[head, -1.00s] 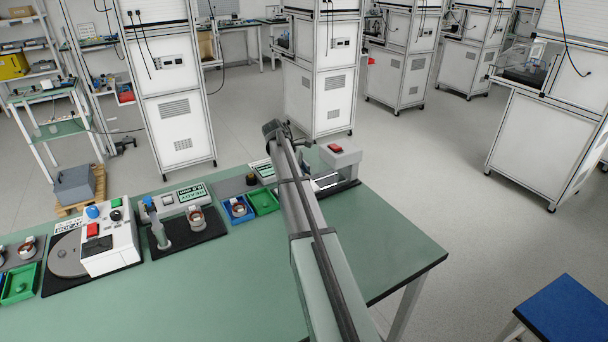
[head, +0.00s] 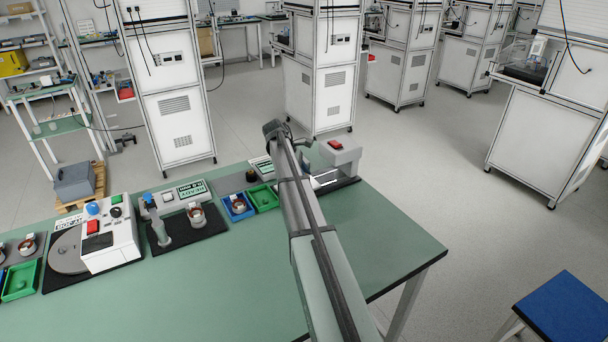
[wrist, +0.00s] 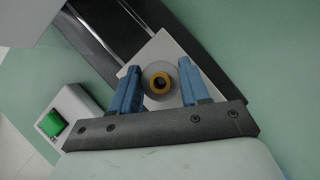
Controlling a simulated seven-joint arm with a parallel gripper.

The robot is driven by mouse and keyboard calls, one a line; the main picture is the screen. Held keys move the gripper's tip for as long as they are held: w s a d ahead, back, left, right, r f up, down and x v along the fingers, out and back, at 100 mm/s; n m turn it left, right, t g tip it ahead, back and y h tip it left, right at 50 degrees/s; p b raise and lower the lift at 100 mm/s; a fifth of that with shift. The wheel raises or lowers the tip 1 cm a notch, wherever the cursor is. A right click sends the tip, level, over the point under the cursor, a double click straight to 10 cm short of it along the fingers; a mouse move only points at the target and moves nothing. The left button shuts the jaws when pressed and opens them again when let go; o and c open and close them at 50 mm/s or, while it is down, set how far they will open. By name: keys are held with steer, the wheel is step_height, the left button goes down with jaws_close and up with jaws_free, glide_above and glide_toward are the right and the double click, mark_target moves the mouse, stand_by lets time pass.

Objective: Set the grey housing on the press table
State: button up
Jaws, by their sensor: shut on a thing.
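In the wrist view my gripper (wrist: 160,88) has two blue fingers shut on the grey housing (wrist: 174,96), a round part with a yellow-brown ring and a dark hole in its middle. A pale square plate (wrist: 160,48), which looks like the press table, lies behind the housing. I cannot tell whether the housing touches the plate or hangs above it. In the head view the press (head: 342,153), a grey block with a red button on top, stands at the bench's far right. My arm hides the gripper and the housing there.
A box with a green button (wrist: 52,123) is at the left in the wrist view. Blue (head: 237,207) and green (head: 264,197) trays sit left of my arm. The green bench (head: 220,285) is clear in front.

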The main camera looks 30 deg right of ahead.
steer(key=o, duration=1.1)
steer(key=shift+o, duration=0.2)
steer(key=v, duration=1.3)
steer(key=shift+a+r, duration=0.2)
steer(key=shift+r, duration=0.15)
steer(key=shift+w, duration=0.1)
